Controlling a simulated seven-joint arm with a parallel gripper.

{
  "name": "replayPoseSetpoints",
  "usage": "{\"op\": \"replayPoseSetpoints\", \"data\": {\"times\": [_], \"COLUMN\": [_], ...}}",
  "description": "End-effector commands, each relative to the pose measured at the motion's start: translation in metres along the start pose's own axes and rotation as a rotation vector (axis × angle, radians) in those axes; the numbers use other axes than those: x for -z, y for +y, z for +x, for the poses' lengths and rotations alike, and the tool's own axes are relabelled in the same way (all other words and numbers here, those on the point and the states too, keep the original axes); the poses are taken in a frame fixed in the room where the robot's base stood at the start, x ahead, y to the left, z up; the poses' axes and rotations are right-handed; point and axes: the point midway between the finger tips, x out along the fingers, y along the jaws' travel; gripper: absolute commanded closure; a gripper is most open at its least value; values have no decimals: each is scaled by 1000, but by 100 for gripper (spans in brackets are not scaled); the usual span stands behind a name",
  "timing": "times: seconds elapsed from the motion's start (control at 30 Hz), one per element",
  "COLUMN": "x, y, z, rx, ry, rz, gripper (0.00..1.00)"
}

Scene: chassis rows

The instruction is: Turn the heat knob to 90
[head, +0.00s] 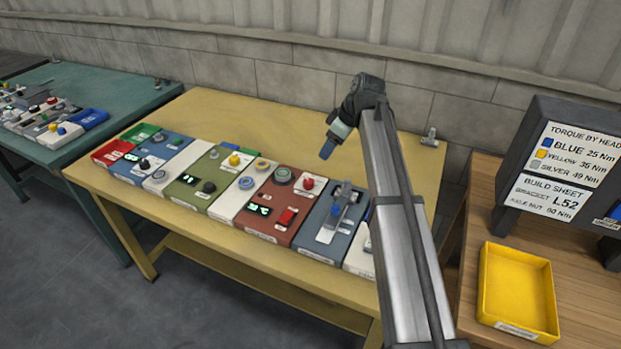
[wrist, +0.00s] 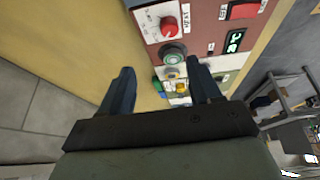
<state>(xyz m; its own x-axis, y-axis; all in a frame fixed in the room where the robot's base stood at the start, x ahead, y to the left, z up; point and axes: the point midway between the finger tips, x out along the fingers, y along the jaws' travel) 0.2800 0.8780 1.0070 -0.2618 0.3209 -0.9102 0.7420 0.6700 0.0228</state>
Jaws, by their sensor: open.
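The heat knob (wrist: 168,24) is a red round knob on a white plate marked HEAT, on a dark red panel. It also shows in the head view as a red knob (head: 307,183) at that panel's back right corner. A green display (wrist: 236,40) is on the same panel, and I cannot read its digits surely. My gripper (head: 327,150) is open and empty, in the air above and behind the panels. In the wrist view my gripper's fingers (wrist: 159,70) are apart, with the knob beyond them and not touched.
A green round button (wrist: 173,55) sits beside the knob and a red switch (wrist: 243,9) is on the same panel. A blue-grey panel with a lever (head: 340,208) stands to the right. The yellow table (head: 220,108) is clear behind the panels. A yellow tray (head: 517,290) is at right.

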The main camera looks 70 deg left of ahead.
Motion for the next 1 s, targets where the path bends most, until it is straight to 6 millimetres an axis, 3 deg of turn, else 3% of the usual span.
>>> {"op": "replayPoseSetpoints", "data": {"times": [0.1, 0.37, 0.8, 1.0], "x": [2, 1, -1, -2], "y": [-12, -16, -18, -19], "z": [7, 32, 108, 132], "rx": [36, 44, 42, 41], "ry": [-30, -36, -33, -32], "rz": [-34, -40, -37, -38], "gripper": [37, 37, 37, 37]}}
